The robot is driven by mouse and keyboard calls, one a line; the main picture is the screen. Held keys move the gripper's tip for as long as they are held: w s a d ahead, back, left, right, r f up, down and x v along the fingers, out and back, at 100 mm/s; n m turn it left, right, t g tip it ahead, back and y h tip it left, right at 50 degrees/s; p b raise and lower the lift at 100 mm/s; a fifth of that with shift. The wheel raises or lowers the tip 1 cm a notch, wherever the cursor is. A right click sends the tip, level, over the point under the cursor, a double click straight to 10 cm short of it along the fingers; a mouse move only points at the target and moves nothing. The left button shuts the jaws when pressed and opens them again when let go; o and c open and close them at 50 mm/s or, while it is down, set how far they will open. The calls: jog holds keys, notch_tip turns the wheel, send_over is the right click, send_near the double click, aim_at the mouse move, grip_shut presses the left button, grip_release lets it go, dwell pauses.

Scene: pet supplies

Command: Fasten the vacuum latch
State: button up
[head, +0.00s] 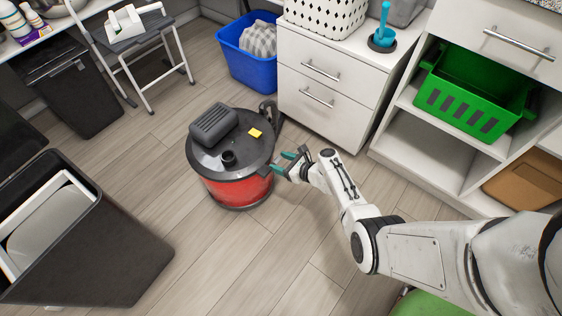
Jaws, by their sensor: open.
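The vacuum (236,190) stands on the floor left of centre in the head view. It has a red drum and a dark grey lid (205,160) with a motor cover, a round port and a small yellow patch (255,133). My gripper (277,164) is open at the right side of the vacuum, near the lid's rim. Its teal-padded fingers point left towards the rim; I cannot tell whether they touch it. The latch cannot be made out clearly; the fingers may cover it.
White drawers (318,88) and a shelf with a green basket (470,95) stand behind and right. A blue bin (245,65) is behind the vacuum. A large dark bin (110,245) stands at front left, a step stool (140,45) further back. Floor in front is clear.

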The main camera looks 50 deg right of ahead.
jog(key=p+v, duration=0.4)
jog(key=v, duration=0.6)
jog(key=shift+s+p, duration=0.2)
jog(key=shift+p, duration=0.15)
jog(key=shift+r, duration=0.1)
